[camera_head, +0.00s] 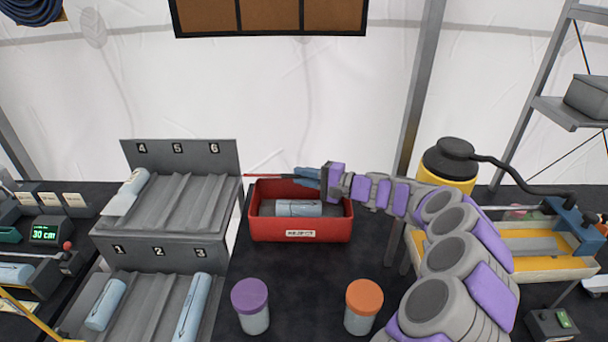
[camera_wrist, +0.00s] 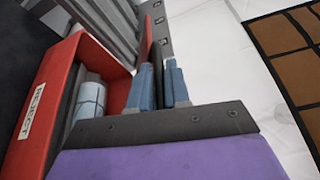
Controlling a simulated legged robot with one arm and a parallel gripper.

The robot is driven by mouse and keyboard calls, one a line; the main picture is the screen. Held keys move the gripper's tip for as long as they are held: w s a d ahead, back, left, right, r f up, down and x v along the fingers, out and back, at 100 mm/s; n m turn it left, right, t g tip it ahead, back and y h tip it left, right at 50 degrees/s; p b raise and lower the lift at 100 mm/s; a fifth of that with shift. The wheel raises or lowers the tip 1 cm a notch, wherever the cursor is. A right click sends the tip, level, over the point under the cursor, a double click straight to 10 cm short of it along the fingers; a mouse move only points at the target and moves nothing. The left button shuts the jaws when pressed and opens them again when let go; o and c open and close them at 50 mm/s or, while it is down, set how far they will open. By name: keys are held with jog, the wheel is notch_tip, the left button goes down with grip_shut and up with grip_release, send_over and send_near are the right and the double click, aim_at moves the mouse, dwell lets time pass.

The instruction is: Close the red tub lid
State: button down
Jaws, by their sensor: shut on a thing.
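The red tub (camera_head: 300,228) stands on the dark table with a white label on its front, which reads REJECT in the wrist view (camera_wrist: 42,105). Its top is open, and a pale blue wrapped roll (camera_head: 298,208) lies inside. The red lid (camera_head: 268,176) shows as a thin, nearly edge-on strip at the tub's back rim. My gripper (camera_head: 306,178) is at the tub's back right, with its blue fingers shut on the lid. In the wrist view, the fingers (camera_wrist: 158,85) pinch a thin dark-and-red panel, the lid (camera_wrist: 148,35). Most of the lid's face is hidden.
A grey numbered rack (camera_head: 180,200) with pale rolls stands close left of the tub. A purple-capped jar (camera_head: 250,305) and an orange-capped jar (camera_head: 363,305) stand in front. A yellow tray (camera_head: 545,250) and a yellow-black container (camera_head: 448,165) are at right.

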jog(key=shift+f, duration=0.1)
jog(key=c, duration=1.4)
grip_release()
jog(key=shift+c, duration=0.2)
jog(key=shift+w+r+p, duration=0.15)
jog(key=shift+r+p, duration=0.55)
jog(key=shift+r, duration=0.95)
jog(key=shift+s+d+r, duration=0.1)
jog(key=shift+s+r, duration=0.15)
jog(key=s+d+r+p, duration=0.1)
jog(key=s+d+p, duration=0.1)
jog(key=s, duration=1.3)
jog(key=shift+d, duration=0.7)
jog(key=shift+s, duration=0.1)
